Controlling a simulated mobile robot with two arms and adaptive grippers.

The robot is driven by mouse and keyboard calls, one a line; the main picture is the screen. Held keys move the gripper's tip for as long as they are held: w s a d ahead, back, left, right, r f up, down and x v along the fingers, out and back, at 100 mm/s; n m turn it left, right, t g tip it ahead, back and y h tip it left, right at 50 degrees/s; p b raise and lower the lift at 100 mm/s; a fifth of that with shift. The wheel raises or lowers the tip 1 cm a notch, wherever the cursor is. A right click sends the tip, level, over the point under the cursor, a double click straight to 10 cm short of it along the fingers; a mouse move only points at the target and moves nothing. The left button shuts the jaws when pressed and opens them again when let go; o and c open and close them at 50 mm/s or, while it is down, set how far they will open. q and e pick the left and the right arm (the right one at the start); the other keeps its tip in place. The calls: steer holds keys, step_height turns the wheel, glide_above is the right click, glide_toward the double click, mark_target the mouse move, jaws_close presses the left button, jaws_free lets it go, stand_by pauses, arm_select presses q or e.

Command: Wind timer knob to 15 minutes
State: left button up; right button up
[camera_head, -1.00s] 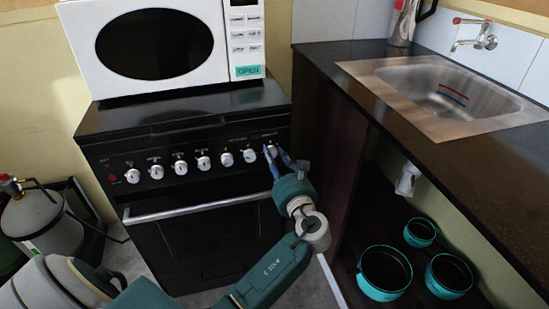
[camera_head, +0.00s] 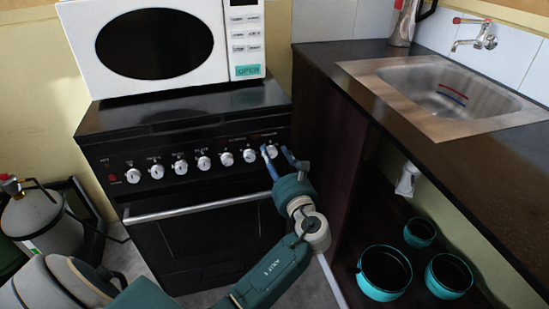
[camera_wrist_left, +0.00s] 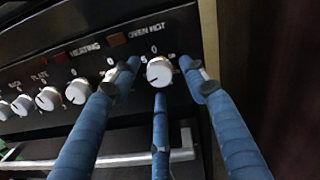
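The timer knob, as I take it, is the rightmost white knob (camera_head: 271,151) on the black stove's front panel. In the left wrist view this knob (camera_wrist_left: 159,72) has a 0 above it; other marks beside it are too small to read surely, and I cannot tell its pointer's setting. My left gripper (camera_head: 277,153) has blue fingers and is open. In the left wrist view its fingers (camera_wrist_left: 159,70) are spread, one left of the knob, one right and one below, with visible gaps at the sides. My right gripper is out of view.
Several other white knobs (camera_head: 204,162) line the panel to the left. The oven handle (camera_head: 190,208) runs below. A white microwave (camera_head: 165,45) stands on the stove. A counter with a sink (camera_head: 450,90) and dark cabinet side (camera_head: 330,150) lie close on the right.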

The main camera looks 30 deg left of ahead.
arm_select(q)
steer(key=shift+d, duration=0.1)
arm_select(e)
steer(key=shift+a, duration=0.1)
arm_select(q)
steer(key=v, duration=1.2)
